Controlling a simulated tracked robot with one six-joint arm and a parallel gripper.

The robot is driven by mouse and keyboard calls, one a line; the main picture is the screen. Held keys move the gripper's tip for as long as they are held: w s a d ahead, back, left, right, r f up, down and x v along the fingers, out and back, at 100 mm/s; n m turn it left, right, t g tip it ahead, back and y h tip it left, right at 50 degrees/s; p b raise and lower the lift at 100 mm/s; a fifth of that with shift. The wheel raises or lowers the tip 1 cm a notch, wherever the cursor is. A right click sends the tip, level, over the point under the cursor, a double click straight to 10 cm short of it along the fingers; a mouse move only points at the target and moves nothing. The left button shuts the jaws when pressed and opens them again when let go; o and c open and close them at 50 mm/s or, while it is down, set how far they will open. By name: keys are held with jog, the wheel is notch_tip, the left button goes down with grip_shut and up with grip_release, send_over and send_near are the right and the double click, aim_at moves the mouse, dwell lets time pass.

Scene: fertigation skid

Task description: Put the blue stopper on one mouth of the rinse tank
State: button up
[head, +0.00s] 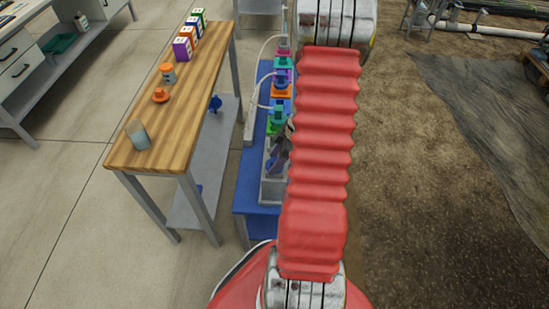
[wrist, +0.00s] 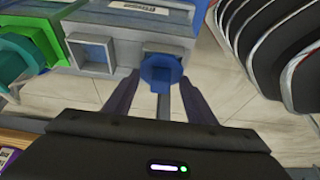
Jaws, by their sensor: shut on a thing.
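The blue stopper (wrist: 161,68) is between the fingertips of my gripper (wrist: 160,85) in the wrist view, and the gripper is shut on it. The grey rinse tank (wrist: 123,58) lies just beyond. Its open square mouth (wrist: 92,53) is left of the stopper, and another raised part of the tank is right behind the stopper. I cannot tell whether the stopper touches or sits in that part. In the head view, the grey tank (head: 271,190) stands at the near end of the blue bench, and my arm hides much of the gripper.
Teal, orange, purple and green fittings (head: 280,90) with pale hoses line the blue bench (head: 245,195). A wooden table (head: 165,125) to the left bears a grey cup (head: 138,134), an orange piece (head: 160,95), a jar (head: 168,72) and several coloured boxes (head: 190,38). Soil ground lies to the right.

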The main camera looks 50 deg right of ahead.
jog(key=shift+f, duration=0.1)
jog(key=o, duration=1.1)
jog(key=v, duration=1.3)
jog(key=shift+s+r, duration=0.15)
jog(key=shift+r, duration=0.15)
jog(key=shift+d, duration=0.1)
dwell(0.4)
